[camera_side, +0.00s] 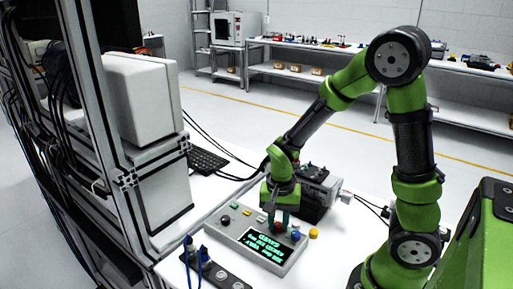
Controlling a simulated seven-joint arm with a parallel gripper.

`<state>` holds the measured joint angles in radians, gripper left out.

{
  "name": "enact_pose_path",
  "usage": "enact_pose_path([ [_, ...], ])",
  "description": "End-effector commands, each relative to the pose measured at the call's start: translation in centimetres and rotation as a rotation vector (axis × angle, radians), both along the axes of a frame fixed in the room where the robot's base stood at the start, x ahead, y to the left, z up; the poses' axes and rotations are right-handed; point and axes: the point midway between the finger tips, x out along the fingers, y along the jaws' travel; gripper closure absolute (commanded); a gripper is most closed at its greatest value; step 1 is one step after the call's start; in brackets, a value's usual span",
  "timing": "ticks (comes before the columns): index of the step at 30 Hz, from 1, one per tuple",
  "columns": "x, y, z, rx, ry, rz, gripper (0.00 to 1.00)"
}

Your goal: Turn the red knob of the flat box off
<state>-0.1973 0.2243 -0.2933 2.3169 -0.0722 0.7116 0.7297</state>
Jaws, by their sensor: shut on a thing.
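The flat box (222,237) is a grey control panel on the white table, with a lit dark display showing green text. The red knob (279,228) is on its upper right part, partly hidden by the fingers. My gripper (279,222) points down over the box, with its fingertips at the red knob and shut on it. The knob's exact angle is too small to tell.
A blue knob (296,236) sits close to the right of the gripper, and a yellow button (314,234) is beyond it. A dark machine (318,190) stands behind the gripper. A black strip with blue cables (218,272) lies in front. A keyboard (206,160) lies behind.

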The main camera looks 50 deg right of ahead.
Motion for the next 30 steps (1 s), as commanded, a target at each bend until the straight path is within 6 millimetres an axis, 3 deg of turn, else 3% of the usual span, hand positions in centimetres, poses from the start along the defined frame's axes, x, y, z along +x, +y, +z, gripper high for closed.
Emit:
enact_pose_path([
  [21,-0.03,-0.07,0.09,0.001,-0.001,0.638,1.0],
  [30,-0.03,-0.08,0.1,0.001,-0.001,0.816,1.0],
])
